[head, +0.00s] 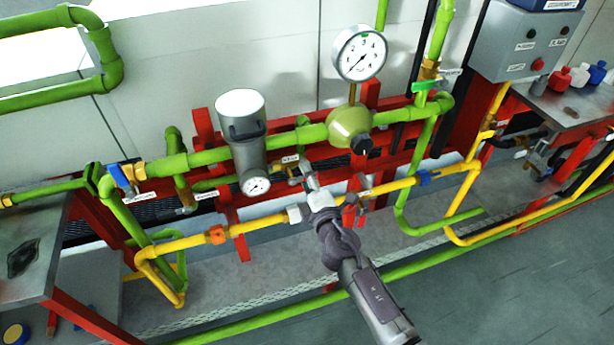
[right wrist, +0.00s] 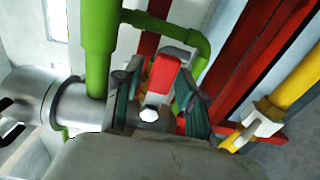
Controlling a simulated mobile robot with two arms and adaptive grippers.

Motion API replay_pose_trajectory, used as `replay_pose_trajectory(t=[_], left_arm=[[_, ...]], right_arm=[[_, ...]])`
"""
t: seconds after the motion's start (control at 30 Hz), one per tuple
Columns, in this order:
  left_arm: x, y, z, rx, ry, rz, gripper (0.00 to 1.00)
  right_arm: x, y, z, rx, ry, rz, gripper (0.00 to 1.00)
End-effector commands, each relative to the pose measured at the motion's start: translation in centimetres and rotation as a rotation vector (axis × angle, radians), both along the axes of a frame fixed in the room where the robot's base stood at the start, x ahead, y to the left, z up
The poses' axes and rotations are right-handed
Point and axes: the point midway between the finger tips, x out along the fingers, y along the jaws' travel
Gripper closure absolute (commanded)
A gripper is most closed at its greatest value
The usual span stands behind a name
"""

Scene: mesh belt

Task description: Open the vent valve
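In the right wrist view a valve with a red handle (right wrist: 163,76) and a bright hex nut (right wrist: 149,113) sits between the two fingers of my right gripper (right wrist: 160,92). The fingers stand apart on either side of the handle; I cannot tell whether either touches it. In the head view my right gripper (head: 311,180) reaches up to a small brass valve (head: 294,171) below the green pipe, next to a small label (head: 290,159) too small to read surely. The gripper hides much of this valve's handle. My left gripper is not in view.
A grey filter housing with a gauge (head: 241,120) is close on the left. A large pressure gauge (head: 360,54) stands above right. A yellow pipe (head: 260,224) with a white fitting (head: 295,213) runs just below. A grey control box (head: 525,42) hangs at upper right.

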Motion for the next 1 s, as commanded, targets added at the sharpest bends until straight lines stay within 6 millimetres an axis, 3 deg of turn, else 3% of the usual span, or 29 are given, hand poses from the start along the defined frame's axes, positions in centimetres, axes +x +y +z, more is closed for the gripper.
replay_pose_trajectory(t=[0.3, 0.43, 0.8, 1.0], left_arm=[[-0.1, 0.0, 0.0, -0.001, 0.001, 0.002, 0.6], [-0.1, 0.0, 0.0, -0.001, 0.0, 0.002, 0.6], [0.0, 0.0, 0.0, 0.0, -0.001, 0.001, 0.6], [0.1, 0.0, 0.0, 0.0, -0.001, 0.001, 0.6]], right_arm=[[-0.1, 0.0, 0.0, 0.002, 0.001, 0.0, 0.52], [-1.0, -0.3, 0.0, 0.002, 0.001, 0.0, 0.52], [-8.2, -2.6, -0.1, 0.003, 0.004, 0.0, 0.52], [-10.7, -3.5, -0.1, 0.003, 0.002, -0.001, 0.52]])
